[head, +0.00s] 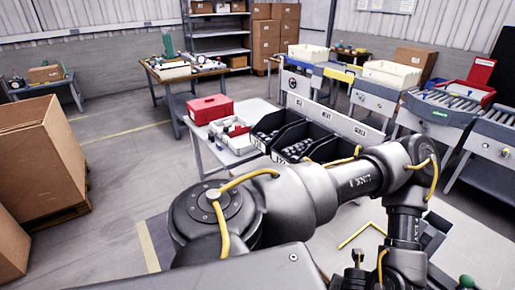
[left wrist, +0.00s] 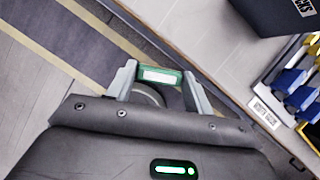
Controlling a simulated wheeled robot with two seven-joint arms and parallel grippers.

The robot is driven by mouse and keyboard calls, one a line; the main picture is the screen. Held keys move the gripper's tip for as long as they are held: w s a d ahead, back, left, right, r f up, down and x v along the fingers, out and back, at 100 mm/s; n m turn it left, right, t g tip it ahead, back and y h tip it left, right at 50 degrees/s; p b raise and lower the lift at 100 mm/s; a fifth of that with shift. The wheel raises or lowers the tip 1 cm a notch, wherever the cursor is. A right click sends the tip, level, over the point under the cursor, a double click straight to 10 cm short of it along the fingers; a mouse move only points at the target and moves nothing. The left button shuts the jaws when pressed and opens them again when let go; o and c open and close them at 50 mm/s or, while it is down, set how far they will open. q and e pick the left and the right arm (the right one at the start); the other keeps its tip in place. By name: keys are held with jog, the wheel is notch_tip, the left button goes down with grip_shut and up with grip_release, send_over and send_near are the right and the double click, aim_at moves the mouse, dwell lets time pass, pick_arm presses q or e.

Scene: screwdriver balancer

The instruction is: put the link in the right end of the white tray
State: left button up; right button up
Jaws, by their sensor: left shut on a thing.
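My left gripper (left wrist: 160,82) shows in the left wrist view with its two grey fingers closed on a small green piece with a white face, the link (left wrist: 160,75). A dark curved part shows just below it, between the fingers. The floor and a table edge lie beyond the held link. In the head view my arm crosses the foreground, and I cannot make out the fingers there. A white tray (head: 229,136) with small items stands on the light table, beside the red toolbox. My right gripper is in neither view.
Black bins (head: 275,122) with dark parts stand right of the white tray; a red toolbox (head: 210,108) is behind it. In the left wrist view a black bin (left wrist: 280,14) and blue and yellow items (left wrist: 292,80) are at the right. Large cardboard boxes (head: 45,150) stand at the left.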

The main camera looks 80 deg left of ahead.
pick_arm(q)
jog(key=d+f+n+g+h+b, duration=0.1)
jog(key=n+g, duration=0.3)
jog(key=n, duration=0.9)
jog(key=s+d+f+n+g+h+b, duration=0.1)
jog(key=d+n+g+h+b, duration=0.1)
jog(key=n, duration=1.2)
jog(key=shift+s+d+f+g+b, duration=0.2)
jog(key=shift+d+f+g+b, duration=0.05)
jog(key=shift+d+g+b, duration=0.8)
